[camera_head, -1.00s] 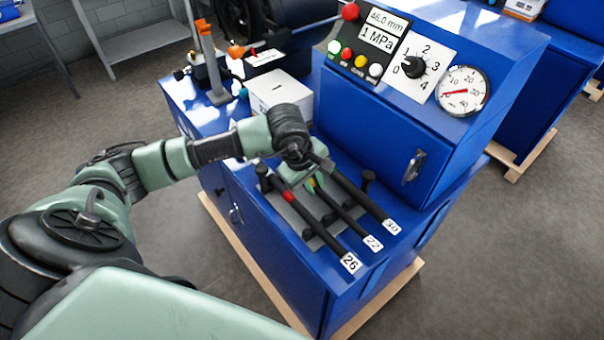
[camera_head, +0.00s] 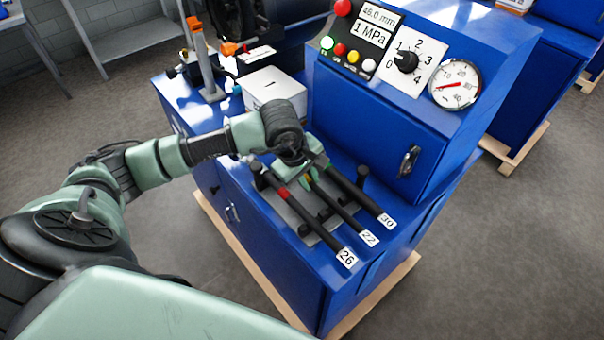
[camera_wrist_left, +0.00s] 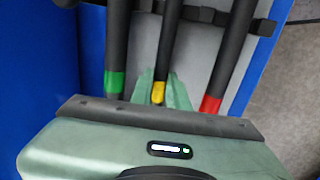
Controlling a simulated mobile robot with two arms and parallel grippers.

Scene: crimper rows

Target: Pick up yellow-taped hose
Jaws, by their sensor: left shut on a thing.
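The yellow-taped hose (camera_head: 338,208) is the middle black hose, labelled 22, lying on the blue cabinet between two others. My left gripper (camera_wrist_left: 159,90) is shut on it at the yellow tape (camera_wrist_left: 158,92), with a green finger on each side in the left wrist view. In the head view, the left gripper (camera_head: 310,179) is at the far end of the hose, and my wrist partly hides the grip. The hose appears to lie level with its neighbours. My right gripper is not in view.
The red-taped hose (camera_head: 310,215), labelled 26, and the green-taped hose (camera_head: 360,195), labelled 30, lie close on either side. A control housing (camera_head: 365,125) with a knob and gauge rises behind. A white box (camera_head: 273,90) stands at the back left of the hoses.

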